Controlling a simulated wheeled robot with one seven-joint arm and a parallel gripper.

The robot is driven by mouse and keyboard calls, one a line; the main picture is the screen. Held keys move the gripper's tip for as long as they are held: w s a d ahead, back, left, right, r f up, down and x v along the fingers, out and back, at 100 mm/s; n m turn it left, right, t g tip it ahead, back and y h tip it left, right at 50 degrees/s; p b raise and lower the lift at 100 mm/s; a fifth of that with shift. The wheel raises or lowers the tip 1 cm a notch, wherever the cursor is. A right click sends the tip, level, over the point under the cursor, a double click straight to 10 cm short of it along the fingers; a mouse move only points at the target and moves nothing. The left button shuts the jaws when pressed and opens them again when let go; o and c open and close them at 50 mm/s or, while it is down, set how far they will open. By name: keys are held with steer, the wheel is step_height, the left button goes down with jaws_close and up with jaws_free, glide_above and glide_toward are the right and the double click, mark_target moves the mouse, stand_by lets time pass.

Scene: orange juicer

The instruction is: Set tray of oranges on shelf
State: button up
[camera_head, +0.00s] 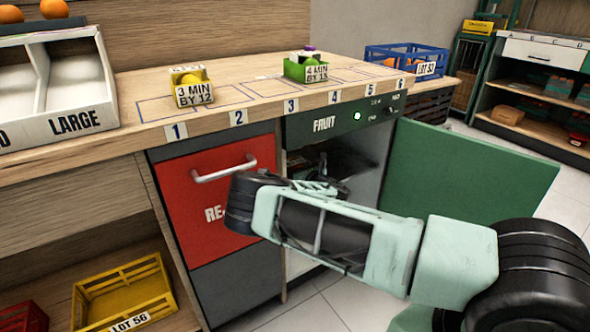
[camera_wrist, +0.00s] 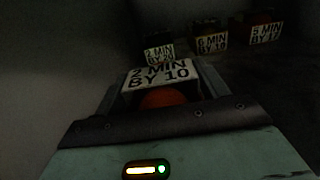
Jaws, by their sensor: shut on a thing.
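In the wrist view, my gripper (camera_wrist: 160,82) is shut on a small tray of oranges (camera_wrist: 160,75) with a white label reading "2 MIN BY 10". An orange (camera_wrist: 163,98) shows in it, between the fingers. In the head view, my arm reaches into the open FRUIT cabinet (camera_head: 325,124), and the gripper and held tray are hidden there. The inside is dark, so I cannot tell whether the tray touches a surface. Another labelled tray (camera_wrist: 160,54) stands just beyond the held one.
Two more labelled trays (camera_wrist: 212,42) (camera_wrist: 265,33) stand at the back right of the dark interior. The green door (camera_head: 470,185) stands open to the right. The numbered counter (camera_head: 250,88) above holds a yellow tray (camera_head: 190,88) and a green tray (camera_head: 306,70).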

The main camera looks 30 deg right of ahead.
steer(key=shift+f, duration=0.3)
steer(key=shift+f, duration=0.2)
steer(key=o, duration=1.1)
steer(key=shift+r, duration=0.1)
